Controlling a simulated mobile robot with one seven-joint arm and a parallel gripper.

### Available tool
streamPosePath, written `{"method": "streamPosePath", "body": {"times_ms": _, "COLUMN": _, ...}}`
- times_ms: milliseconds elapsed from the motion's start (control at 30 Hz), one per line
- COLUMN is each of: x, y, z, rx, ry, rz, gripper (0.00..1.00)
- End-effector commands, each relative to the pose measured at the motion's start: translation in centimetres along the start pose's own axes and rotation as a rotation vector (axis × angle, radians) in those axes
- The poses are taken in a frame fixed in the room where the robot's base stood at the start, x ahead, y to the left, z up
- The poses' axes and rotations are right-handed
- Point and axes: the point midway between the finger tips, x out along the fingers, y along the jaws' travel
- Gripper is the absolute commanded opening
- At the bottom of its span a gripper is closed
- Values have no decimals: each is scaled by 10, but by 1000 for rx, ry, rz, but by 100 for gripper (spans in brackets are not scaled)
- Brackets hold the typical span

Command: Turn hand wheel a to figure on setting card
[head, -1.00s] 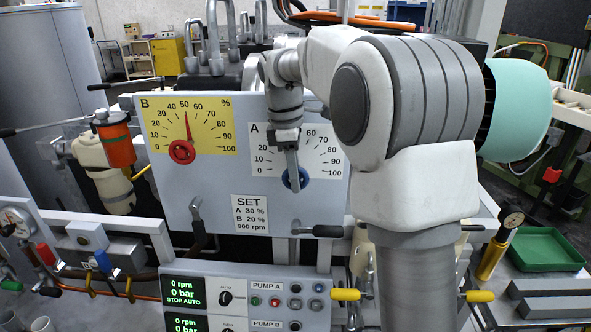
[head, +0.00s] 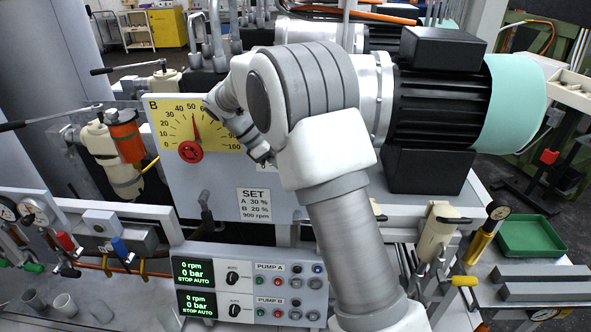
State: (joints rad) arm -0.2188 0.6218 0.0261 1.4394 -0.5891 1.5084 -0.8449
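The setting card (head: 254,205) on the grey panel reads SET, A 30 %, B 20 %, 900 rpm. Hand wheel A and its white dial are hidden behind my arm in the head view. Hand wheel B (head: 190,152) is red, on a yellow dial (head: 162,118), with its pointer near 50. My gripper (head: 268,160) is in front of the panel, right of the yellow dial and above the card. It is small and partly covered by my arm, so I cannot tell its opening or whether it touches wheel A.
Below the panel is a pump control box (head: 250,283) with green displays reading 0 rpm, 0 bar, STOP AUTO. A large black motor (head: 440,110) with a mint-green end cover stands at right. A green tray (head: 532,236) lies on the right bench. An orange-topped filter (head: 125,138) stands left.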

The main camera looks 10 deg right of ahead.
Motion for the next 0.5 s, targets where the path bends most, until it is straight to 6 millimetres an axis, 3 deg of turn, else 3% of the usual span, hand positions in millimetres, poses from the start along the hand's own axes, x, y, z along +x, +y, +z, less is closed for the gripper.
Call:
{"method": "streamPosePath", "body": {"times_ms": 400, "x": 0, "y": 0, "z": 0, "rx": 1, "ry": -7, "rz": 1, "gripper": 0}}
{"method": "streamPosePath", "body": {"times_ms": 433, "x": 0, "y": 0, "z": 0, "rx": 1, "ry": -6, "rz": 1, "gripper": 30}}
{"method": "streamPosePath", "body": {"times_ms": 500, "x": 0, "y": 0, "z": 0, "rx": 1, "ry": -6, "rz": 1, "gripper": 43}}
